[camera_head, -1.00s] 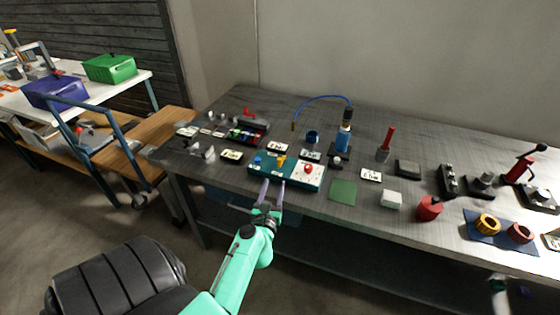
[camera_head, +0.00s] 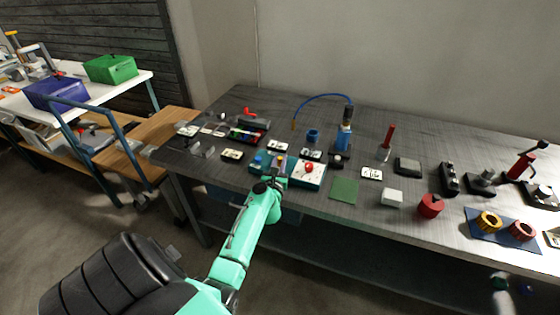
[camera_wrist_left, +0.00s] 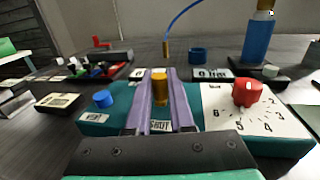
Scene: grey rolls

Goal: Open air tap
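A teal panel (camera_head: 292,180) on the bench carries a blue knob, a yellow tap handle and a red dial. The yellow tap handle (camera_wrist_left: 160,88) stands upright behind a label reading SHUT. My left gripper (camera_head: 276,170) reaches over the panel's front edge. In the left wrist view its two purple fingers (camera_wrist_left: 160,92) lie on either side of the yellow handle, which fills the narrow gap between them. The fingers partly hide the panel. A small part of my right arm (camera_head: 502,283) shows at the lower right, too little to judge its gripper.
The blue knob (camera_wrist_left: 103,98) stands left of the fingers and the red dial (camera_wrist_left: 247,92) right. A blue bottle with a hose (camera_head: 344,138) stands behind. A green mat (camera_head: 344,189) and red canister (camera_head: 430,206) lie to the right.

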